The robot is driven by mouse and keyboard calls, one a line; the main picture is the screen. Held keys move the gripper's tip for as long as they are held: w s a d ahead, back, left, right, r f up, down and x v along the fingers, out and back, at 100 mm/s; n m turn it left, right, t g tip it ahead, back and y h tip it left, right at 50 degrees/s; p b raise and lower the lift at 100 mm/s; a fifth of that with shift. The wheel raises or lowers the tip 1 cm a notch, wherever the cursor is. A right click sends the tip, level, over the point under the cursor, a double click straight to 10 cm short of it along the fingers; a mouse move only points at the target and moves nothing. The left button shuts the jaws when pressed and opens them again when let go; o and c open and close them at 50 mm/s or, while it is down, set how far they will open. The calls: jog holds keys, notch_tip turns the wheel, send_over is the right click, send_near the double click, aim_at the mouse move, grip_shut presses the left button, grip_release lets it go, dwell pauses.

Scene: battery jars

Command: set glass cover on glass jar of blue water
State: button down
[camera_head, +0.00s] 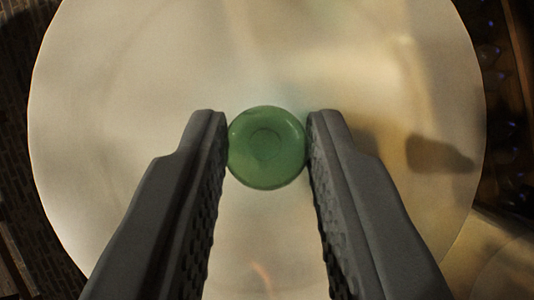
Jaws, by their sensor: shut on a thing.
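A small round green piece (266,148), glassy with a round dimple in its middle, looks like the glass cover or its knob. My gripper (267,145) is shut on it, with one finger against its left side and one against its right. It is seen from straight above, in the middle of the camera view. A large pale disc (150,110) lies beneath it and fills most of the view. I cannot tell whether the disc is a tabletop or part of the cover. No glass jar of blue water can be made out.
Dark shapes with small bluish glints (500,100) lie beyond the disc at the right. A pale curved surface (505,265) shows at the lower right. Dark, brick-like texture (25,180) runs along the left edge. A shadow falls on the disc at right.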

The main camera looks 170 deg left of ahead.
jog(key=shift+f, duration=0.3)
jog(key=shift+r, duration=0.8)
jog(key=shift+f, duration=0.75)
dwell(1.1)
jog(key=c, duration=1.5)
grip_release()
jog(key=shift+o, duration=0.2)
jog(key=v, duration=1.1)
